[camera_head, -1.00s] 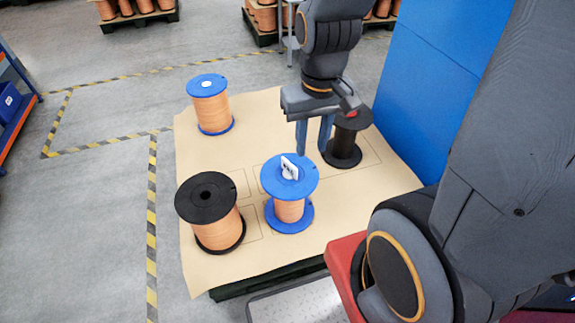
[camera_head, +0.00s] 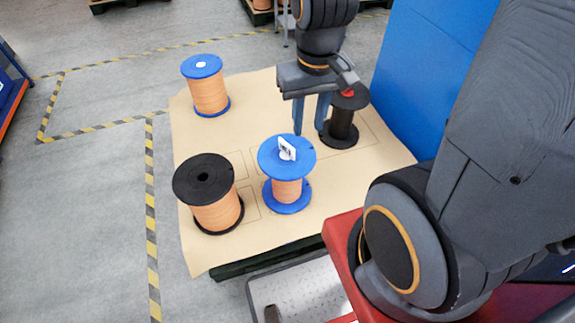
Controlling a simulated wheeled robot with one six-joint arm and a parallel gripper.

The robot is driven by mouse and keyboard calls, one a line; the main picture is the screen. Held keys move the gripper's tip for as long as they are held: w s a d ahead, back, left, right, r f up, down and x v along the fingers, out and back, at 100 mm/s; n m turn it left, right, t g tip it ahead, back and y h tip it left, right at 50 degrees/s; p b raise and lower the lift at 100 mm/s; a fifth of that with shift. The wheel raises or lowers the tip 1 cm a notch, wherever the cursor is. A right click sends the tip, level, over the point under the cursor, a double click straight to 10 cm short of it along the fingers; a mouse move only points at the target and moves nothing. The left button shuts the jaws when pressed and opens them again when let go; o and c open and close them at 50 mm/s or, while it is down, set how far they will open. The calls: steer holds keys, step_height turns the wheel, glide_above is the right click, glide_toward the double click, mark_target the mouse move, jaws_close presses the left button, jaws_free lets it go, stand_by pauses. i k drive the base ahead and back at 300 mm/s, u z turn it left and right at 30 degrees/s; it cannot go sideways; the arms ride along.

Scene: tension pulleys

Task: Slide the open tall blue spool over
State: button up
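Two blue-flanged spools wound with copper stand on the tan sheet (camera_head: 240,130). One blue spool (camera_head: 208,92) is at the back left, with a white spot on its top. The other blue spool (camera_head: 287,190) is at the front middle, with a white tag standing on its top flange. I cannot tell which is the open tall one. My gripper (camera_head: 310,130) points down behind the front blue spool and left of the dark spool at the back right. Its two blue fingers are apart with nothing seen between them.
A black-flanged copper spool (camera_head: 210,200) stands at the front left. A black spool (camera_head: 342,125) stands close right of my gripper. A blue panel (camera_head: 425,80) bounds the right. Outlined rectangles mark the sheet; its back middle is clear.

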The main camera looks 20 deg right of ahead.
mark_target(286, 189)
steer(key=k, duration=0.5)
steer(key=u, duration=1.7)
steer(key=k, duration=1.2)
steer(key=z, duration=1.65)
